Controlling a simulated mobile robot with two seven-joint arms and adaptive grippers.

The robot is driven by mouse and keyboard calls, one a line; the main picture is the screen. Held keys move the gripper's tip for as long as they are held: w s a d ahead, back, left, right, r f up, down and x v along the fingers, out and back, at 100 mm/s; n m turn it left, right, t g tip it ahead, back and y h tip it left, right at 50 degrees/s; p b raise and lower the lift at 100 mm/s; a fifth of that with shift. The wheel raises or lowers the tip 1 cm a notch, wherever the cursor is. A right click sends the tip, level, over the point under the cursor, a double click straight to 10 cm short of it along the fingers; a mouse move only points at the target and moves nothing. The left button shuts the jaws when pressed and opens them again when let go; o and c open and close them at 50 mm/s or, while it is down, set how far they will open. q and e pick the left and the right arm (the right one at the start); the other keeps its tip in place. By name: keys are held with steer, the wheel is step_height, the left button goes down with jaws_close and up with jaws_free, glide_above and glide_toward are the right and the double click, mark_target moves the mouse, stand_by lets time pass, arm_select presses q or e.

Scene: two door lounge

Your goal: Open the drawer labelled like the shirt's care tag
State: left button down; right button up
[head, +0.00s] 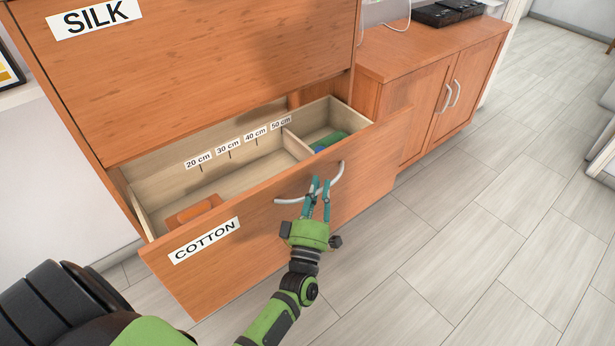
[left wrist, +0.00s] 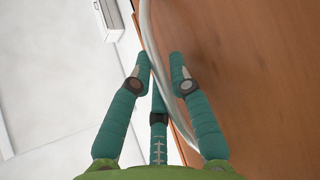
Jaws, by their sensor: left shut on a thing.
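The drawer labelled COTTON (head: 160,258) stands pulled out from the wooden cabinet. Its front carries a curved pale handle (head: 290,201). My left gripper (head: 318,184) is shut on this handle; in the left wrist view the handle (left wrist: 152,45) runs between the teal fingers (left wrist: 160,72). Inside the drawer lie an orange item (head: 195,212) at the left and a green and blue item (head: 328,141) in the right compartment. Above it, the drawer labelled SILK (head: 200,65) is closed. No shirt or care tag is in view. My right gripper is not in view.
Marks from 20 cm to 50 cm (head: 228,146) run along the drawer's inside. A low wooden cabinet (head: 425,85) with two handled doors stands to the right, with a black device (head: 445,12) on top. The grey tiled floor (head: 470,240) before the drawer is clear.

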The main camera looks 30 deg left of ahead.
arm_select(q)
steer(key=shift+s+d, duration=0.3)
steer(key=shift+d, duration=0.3)
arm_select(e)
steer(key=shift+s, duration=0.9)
arm_select(q)
steer(key=shift+f, duration=0.1)
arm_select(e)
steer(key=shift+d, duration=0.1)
arm_select(q)
steer(key=c, duration=1.4)
jaws_free()
steer(key=v, duration=1.2)
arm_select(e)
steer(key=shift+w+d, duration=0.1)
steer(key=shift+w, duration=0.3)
